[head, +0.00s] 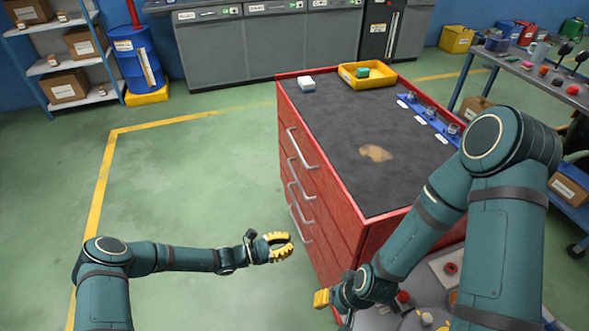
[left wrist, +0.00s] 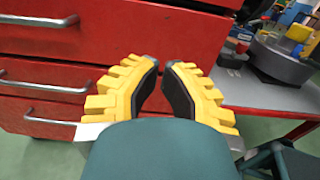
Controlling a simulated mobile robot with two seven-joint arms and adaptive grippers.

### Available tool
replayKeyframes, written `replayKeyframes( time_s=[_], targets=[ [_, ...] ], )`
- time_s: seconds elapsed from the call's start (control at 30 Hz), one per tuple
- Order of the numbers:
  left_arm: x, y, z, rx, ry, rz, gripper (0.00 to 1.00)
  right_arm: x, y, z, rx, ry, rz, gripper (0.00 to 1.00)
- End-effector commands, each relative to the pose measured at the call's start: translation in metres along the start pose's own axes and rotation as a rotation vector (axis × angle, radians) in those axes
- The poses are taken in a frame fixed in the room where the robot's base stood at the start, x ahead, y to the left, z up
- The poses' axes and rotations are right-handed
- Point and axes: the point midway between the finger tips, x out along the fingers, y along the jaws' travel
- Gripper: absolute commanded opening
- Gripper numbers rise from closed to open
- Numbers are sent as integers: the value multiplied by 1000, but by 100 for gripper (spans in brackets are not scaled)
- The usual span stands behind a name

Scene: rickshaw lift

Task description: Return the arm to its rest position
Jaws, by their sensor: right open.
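My left arm (head: 185,257) reaches in from the left, low over the green floor. Its yellow-fingered left gripper (head: 281,247) is beside the drawer front of the red cabinet (head: 330,205). In the left wrist view the left gripper's fingertips (left wrist: 161,65) are close together with a narrow gap and nothing between them. My right arm (head: 495,235) bends down across the cabinet's right side. Its right gripper (head: 322,298) is open by the cabinet's lower front corner, partly hidden by its own wrist. No object shows in it.
Drawer handles (left wrist: 45,85) stick out near the left gripper. The cabinet's dark top (head: 350,130) holds a yellow tray (head: 367,78), a white box (head: 306,83) and a blue rack (head: 428,118). A workbench (head: 545,75) stands at the right. The floor (head: 190,190) at left is clear.

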Motion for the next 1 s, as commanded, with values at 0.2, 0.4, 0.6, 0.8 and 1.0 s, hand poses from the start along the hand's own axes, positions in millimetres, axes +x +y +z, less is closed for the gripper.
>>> replayKeyframes(
  time_s=[0.2, 0.4, 0.6, 0.8, 1.0],
  targets=[
    [4, -15, -2, 33, 52, -57, 0, 0, 0, 0, 0, 0, 0, 47],
    [-12, -104, -19, 333, 400, -425, 0, 0, 0, 0, 0, 0, 0, 47],
    [-88, -155, -18, 865, 747, -804, 0, 0, 0, 0, 0, 0, 0, 47],
    [-133, -163, 18, 1322, 877, -981, 0, 0, 0, 0, 0, 0, 0, 47],
    [-143, -166, 40, 1514, 893, -1015, 0, 0, 0, 0, 0, 0, 0, 47]
  ],
)
